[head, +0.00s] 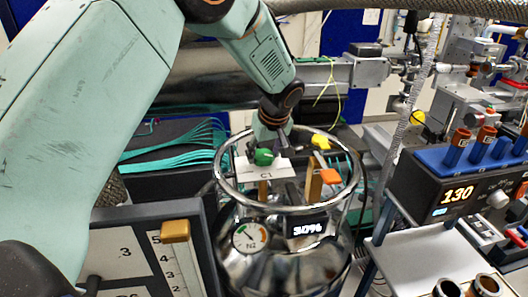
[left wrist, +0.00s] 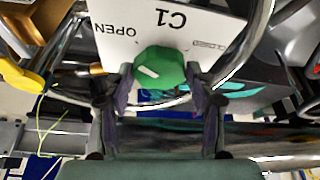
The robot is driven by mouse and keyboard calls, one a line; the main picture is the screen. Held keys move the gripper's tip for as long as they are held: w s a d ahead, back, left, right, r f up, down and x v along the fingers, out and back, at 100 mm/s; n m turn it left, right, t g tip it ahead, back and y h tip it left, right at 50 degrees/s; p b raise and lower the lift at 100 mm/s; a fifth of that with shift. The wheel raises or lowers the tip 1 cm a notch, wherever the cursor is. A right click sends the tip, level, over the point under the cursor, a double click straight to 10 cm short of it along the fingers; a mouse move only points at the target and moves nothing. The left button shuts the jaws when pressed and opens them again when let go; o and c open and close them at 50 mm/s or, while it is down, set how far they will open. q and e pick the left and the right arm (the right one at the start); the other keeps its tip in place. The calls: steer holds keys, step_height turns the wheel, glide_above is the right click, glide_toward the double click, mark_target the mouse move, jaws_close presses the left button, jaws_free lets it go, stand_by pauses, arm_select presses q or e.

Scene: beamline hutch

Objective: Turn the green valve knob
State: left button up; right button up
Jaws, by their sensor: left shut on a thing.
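The green valve knob (head: 264,157) sits by a white plate marked C1 (head: 282,171), within the top ring of a shiny metal vessel (head: 285,268). My left gripper (head: 271,138) comes down on the knob from above. In the left wrist view, its two fingers (left wrist: 159,82) are on either side of the green knob (left wrist: 162,62), shut on it. The plate there also reads OPEN. The knob's white mark points down and to the right in that view. The knob's stem is hidden. My right gripper is not in view.
A yellow handle (head: 321,142) and an orange handle (head: 330,176) are close to the knob. The vessel's metal ring (head: 222,178) surrounds them. A blue rack on a device reading 130 (head: 458,195) stands at the right. A panel with an orange slider (head: 175,231) is at the lower left.

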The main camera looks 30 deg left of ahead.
arm_select(q)
steer(key=shift+a, duration=0.1)
steer(key=shift+c, duration=1.5)
